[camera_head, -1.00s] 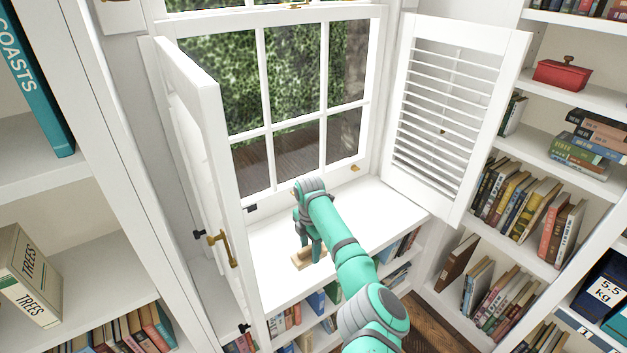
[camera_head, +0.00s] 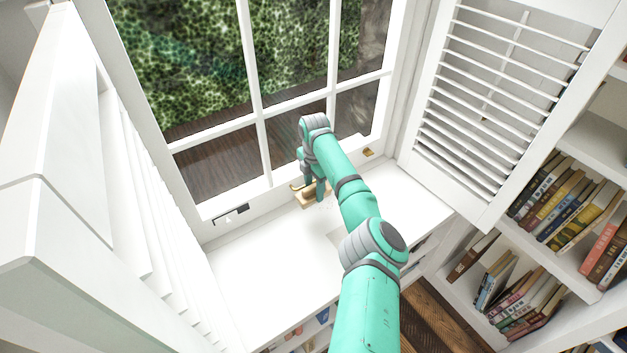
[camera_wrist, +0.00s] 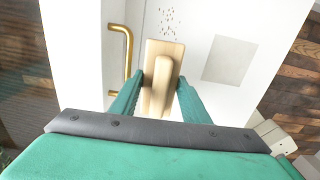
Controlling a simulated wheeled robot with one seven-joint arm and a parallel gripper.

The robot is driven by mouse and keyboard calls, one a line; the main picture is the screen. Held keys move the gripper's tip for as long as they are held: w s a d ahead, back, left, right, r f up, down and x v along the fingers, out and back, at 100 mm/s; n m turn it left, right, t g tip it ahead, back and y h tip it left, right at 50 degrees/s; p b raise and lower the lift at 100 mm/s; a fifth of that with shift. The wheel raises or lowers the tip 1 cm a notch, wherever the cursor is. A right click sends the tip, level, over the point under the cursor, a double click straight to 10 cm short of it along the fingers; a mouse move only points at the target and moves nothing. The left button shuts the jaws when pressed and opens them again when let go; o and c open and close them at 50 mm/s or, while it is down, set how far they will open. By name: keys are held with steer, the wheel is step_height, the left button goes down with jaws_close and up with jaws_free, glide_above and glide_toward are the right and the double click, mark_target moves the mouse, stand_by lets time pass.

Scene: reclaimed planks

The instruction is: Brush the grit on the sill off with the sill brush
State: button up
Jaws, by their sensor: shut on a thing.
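The sill brush (camera_wrist: 163,56), a pale wooden block with a raised wooden grip, is held between the two green fingers of my gripper (camera_wrist: 160,92) in the wrist view. Its bristles are hidden beneath the block. In the head view the brush (camera_head: 306,204) is low at the white sill (camera_head: 250,272), close to the window, under my gripper (camera_head: 313,192). I cannot tell whether it touches the sill. The grit (camera_wrist: 171,21), small brown specks, lies scattered on the sill just beyond the brush's far end in the wrist view. In the head view it is barely visible.
A brass handle (camera_wrist: 127,52) stands left of the brush, close to it. A grey square patch (camera_wrist: 229,60) is on the sill to the right. The louvred shutter (camera_head: 490,105) stands open at the right, and a white panel (camera_head: 75,190) fills the left. Bookshelves (camera_head: 560,230) are at right.

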steer(key=shift+w+f, duration=0.2)
steer(key=shift+f, duration=0.4)
steer(key=f, duration=0.3)
steer(key=shift+s+a+f, duration=0.1)
steer(key=shift+s, duration=0.25)
steer(key=shift+f, duration=0.75)
steer(key=shift+w+f, duration=0.1)
steer(key=shift+f, duration=0.85)
